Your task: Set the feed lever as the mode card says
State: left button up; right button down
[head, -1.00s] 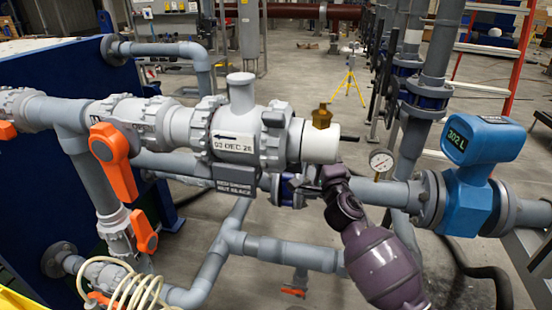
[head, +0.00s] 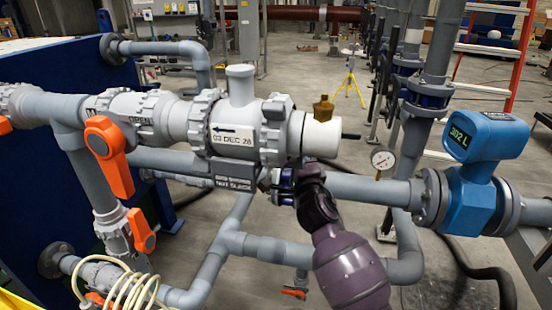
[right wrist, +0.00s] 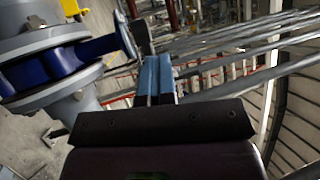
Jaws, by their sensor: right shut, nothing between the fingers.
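An orange lever (head: 110,157) hangs down at a slant on the grey pipe valve at left in the head view, with the word OPEN on the body beside it. A second orange lever (head: 141,230) sits lower on the vertical pipe. Neither is marked clearly as the feed lever. A dark plate (head: 232,176) with pale lettering hangs under the valve body; I cannot tell whether it is the mode card. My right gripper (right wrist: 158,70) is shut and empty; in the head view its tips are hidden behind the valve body. My left gripper is out of view.
The big valve body (head: 240,122) carries an arrow label and a brass fitting (head: 323,108). A coiled hose (head: 125,290) is at lower left. Pipes crowd my right arm.

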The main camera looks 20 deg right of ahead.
jog(key=a, duration=0.1)
jog(key=w+a+b, duration=0.1)
jog(key=a, duration=0.1)
jog(key=w+a+b, duration=0.1)
jog(key=shift+w+a, duration=0.2)
jog(key=shift+a, duration=0.15)
dwell(0.4)
jog(key=c, duration=1.8)
grip_release()
jog(key=o, duration=1.1)
